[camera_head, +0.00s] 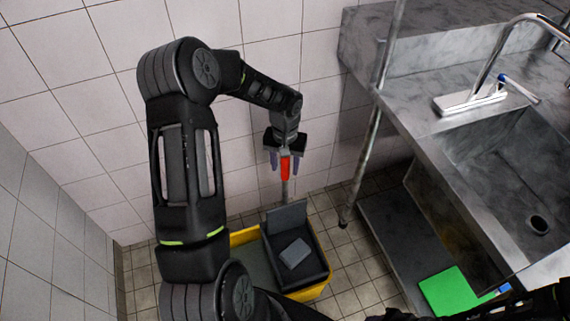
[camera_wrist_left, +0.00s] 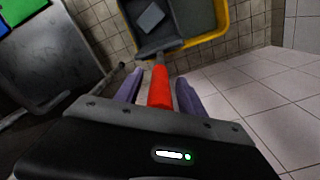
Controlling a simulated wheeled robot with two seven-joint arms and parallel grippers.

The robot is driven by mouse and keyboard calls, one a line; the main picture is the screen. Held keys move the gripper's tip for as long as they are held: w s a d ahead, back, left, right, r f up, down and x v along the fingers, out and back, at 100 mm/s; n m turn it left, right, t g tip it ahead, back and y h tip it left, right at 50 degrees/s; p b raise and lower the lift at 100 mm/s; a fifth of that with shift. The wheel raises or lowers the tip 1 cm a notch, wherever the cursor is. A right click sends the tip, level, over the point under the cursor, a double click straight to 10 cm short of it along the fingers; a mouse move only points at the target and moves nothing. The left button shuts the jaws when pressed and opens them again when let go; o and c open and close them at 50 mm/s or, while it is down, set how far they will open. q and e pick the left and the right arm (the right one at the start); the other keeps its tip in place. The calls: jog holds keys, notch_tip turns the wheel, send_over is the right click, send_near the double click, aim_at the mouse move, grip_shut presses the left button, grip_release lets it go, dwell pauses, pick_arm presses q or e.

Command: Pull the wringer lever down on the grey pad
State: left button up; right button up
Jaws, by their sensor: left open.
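The wringer lever has a red grip (camera_head: 285,167) on a grey rod that runs down to the dark wringer (camera_head: 318,268) on the yellow bucket (camera_head: 244,236). A grey pad (camera_head: 294,253) lies in the wringer. My left gripper (camera_head: 283,164) is open, with one finger on each side of the red grip. In the left wrist view the red grip (camera_wrist_left: 160,88) stands between the two purple-grey fingers (camera_wrist_left: 158,92). Whether a finger touches it I cannot tell. The grey pad (camera_wrist_left: 151,18) and yellow bucket (camera_wrist_left: 205,38) show beyond. My right gripper is not in view.
A steel sink bench (camera_head: 408,124) with a tap (camera_head: 497,50) and a white brush-like tool (camera_head: 469,103) stands at the right. Its leg (camera_head: 364,165) is near the bucket. A green item (camera_head: 452,291) lies on the lower shelf (camera_head: 396,235). Tiled walls close the left and back.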

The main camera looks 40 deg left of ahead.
pick_arm(q)
jog(key=shift+f, duration=0.2)
jog(key=shift+c, duration=0.2)
grip_shut()
dwell(1.2)
